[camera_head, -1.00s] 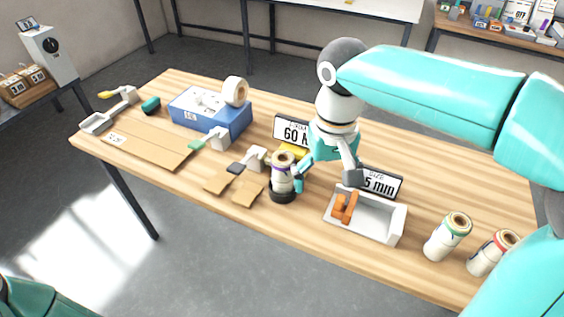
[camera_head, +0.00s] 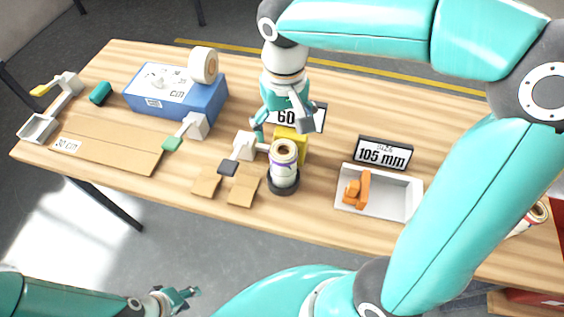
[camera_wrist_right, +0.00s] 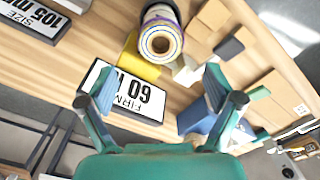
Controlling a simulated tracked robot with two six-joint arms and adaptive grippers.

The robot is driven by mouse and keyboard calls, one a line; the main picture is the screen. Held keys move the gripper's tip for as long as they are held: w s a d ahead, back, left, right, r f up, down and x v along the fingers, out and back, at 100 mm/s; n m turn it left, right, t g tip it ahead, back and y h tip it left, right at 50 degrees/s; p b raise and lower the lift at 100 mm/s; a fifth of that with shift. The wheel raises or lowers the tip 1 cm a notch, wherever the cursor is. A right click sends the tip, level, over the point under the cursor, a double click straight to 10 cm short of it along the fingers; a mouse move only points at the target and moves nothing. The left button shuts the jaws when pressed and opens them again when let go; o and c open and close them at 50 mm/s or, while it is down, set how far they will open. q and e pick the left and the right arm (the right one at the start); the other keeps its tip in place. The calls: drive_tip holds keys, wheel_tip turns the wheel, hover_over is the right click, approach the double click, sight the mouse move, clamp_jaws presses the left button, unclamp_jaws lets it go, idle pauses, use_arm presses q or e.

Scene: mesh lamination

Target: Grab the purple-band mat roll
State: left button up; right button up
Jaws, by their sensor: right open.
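The purple-band mat roll (camera_head: 284,167) stands upright on a dark round base (camera_head: 284,187) near the front edge of the table. It also shows in the right wrist view (camera_wrist_right: 161,40), seen end-on with its brown core, beyond the fingertips. My right gripper (camera_head: 287,128) is open and empty above the table, behind the roll and apart from it. Its two fingers (camera_wrist_right: 160,85) are spread in the right wrist view, over the 60 mm sign (camera_wrist_right: 127,95). My left gripper (camera_head: 184,294) is low at the front, away from the table; its jaw state is unclear.
A yellow block (camera_head: 292,142) stands right behind the roll. Brown cardboard pieces (camera_head: 243,188) lie left of it. A white tray (camera_head: 400,197) with orange pieces is to the right, before the 105 mm sign (camera_head: 383,153). A blue box (camera_head: 176,95) is at the back left.

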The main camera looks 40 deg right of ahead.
sight(284, 149)
wheel_tip(284, 149, down, 6)
drive_tip(key=shift+s+r, duration=0.1)
drive_tip(key=shift+r, duration=0.15)
drive_tip(key=shift+f, duration=0.5)
drive_tip(key=shift+f+p, duration=0.4)
drive_tip(key=shift+f, duration=1.95)
drive_tip(key=shift+a, duration=0.1)
drive_tip(key=c, duration=1.4)
drive_tip(key=shift+r, duration=0.1)
drive_tip(key=shift+c, duration=0.6)
drive_tip(key=shift+r, duration=0.1)
